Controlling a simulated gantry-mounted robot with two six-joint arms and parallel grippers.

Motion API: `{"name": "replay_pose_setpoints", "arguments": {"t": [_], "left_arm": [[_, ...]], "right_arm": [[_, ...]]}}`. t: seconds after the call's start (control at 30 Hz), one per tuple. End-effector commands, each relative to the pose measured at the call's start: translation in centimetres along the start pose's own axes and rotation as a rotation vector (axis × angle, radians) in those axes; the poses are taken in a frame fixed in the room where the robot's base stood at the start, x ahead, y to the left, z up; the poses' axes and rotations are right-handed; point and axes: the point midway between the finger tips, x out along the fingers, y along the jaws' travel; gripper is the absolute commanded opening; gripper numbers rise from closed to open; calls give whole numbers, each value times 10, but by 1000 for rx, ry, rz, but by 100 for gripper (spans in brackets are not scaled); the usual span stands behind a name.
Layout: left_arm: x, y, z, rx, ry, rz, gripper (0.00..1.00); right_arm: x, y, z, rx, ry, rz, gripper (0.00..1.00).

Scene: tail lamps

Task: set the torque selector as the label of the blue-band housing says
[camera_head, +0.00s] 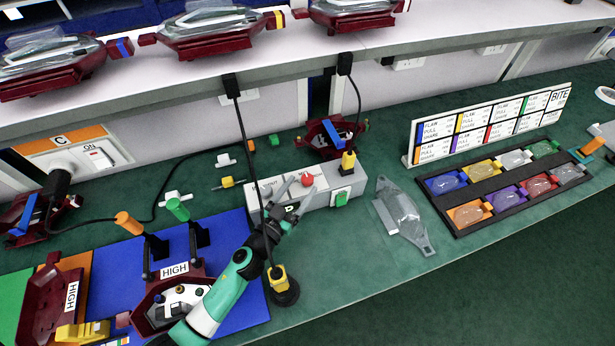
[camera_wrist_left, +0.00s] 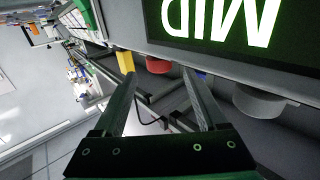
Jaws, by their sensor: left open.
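A long grey control box (camera_head: 335,184) stands on the green bench with a red knob (camera_head: 307,180) and a green button (camera_head: 341,198). My left gripper (camera_head: 297,194) is open and empty over its front. In the left wrist view, a lit display (camera_wrist_left: 215,20) reads MID, inverted; a grey round knob (camera_wrist_left: 262,102), possibly the torque selector, is right of my left gripper (camera_wrist_left: 162,78), apart from its fingers. A dark red housing with a blue band (camera_head: 338,132) stands behind the box; another (camera_head: 25,213) is at far left. HIGH labels (camera_head: 174,269) (camera_head: 71,297) show at housings on the mats.
Two corded tools hang near the box, one with a yellow body (camera_head: 278,276) beside my left arm. A clear lens (camera_head: 403,218) lies right of the box. A black tray (camera_head: 510,190) of coloured lenses and a chart board (camera_head: 488,125) stand farther right. Bare bench lies in front.

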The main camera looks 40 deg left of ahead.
Motion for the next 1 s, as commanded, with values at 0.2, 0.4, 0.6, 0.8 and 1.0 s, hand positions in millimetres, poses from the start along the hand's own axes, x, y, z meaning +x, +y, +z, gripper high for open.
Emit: {"name": "replay_pose_setpoints", "arguments": {"t": [0.2,0.4,0.6,0.8,1.0], "left_arm": [[38,0,1,-1,1,1,74],[46,0,0,-1,0,1,74],[46,0,0,-1,0,1,67],[46,0,0,-1,0,1,31],[46,0,0,-1,0,1,0]], "right_arm": [[-5,0,5,0,-1,0,50],[-6,0,6,0,-1,0,50],[-6,0,5,0,-1,0,50],[-6,0,5,0,-1,0,50],[-6,0,5,0,-1,0,50]]}}
